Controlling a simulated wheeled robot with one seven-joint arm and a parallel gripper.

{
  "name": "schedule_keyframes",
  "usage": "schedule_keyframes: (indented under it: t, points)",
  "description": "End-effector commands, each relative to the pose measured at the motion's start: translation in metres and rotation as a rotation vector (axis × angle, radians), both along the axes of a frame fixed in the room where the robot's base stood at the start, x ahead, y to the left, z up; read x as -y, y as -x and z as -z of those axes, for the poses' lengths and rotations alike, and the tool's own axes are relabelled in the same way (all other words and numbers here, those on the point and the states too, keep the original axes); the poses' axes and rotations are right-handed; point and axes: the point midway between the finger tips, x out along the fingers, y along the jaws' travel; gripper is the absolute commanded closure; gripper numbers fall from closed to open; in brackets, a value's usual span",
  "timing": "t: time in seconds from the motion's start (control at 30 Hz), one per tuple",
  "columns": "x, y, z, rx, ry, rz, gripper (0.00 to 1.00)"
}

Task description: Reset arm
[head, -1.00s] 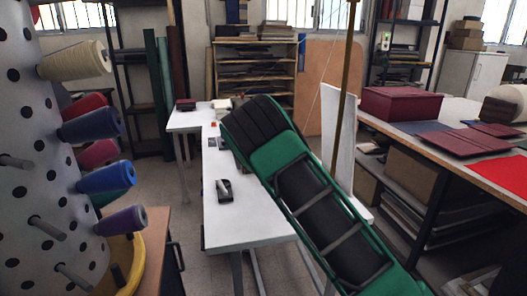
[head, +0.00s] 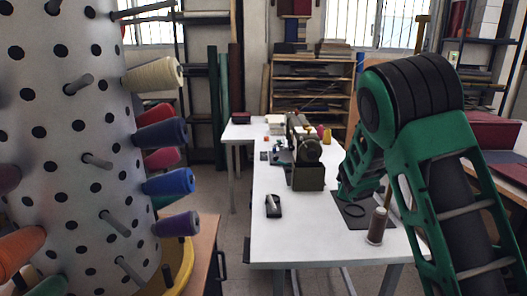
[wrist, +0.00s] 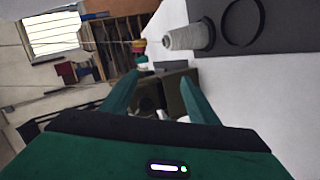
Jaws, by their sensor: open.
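My green and black arm (head: 470,200) is bent at the right of the head view, its elbow raised high. Its end reaches down over the far right part of the white table. My gripper (wrist: 159,76) shows in the wrist view with its two green fingers apart and nothing held between them. The dark sewing machine (wrist: 172,88) appears beyond and between the fingers. In the head view my fingers are hard to make out behind the arm's links.
The sewing machine (head: 308,172), a dark tool (head: 272,206), a thread cone (head: 377,226) and a dark mat (head: 352,215) are on the white table (head: 290,240). A perforated thread rack (head: 75,150) with several cones stands close at left. The table's front left is clear.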

Motion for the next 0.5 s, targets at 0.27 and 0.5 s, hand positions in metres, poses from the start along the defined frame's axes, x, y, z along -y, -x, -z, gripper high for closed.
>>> schedule_keyframes:
  t: [0.27,0.5]
  points:
    - [0.018,0.093,-0.009,-0.172,-0.414,0.196,0.46]
    - [0.008,0.186,-0.020,-0.319,-0.694,0.344,0.46]
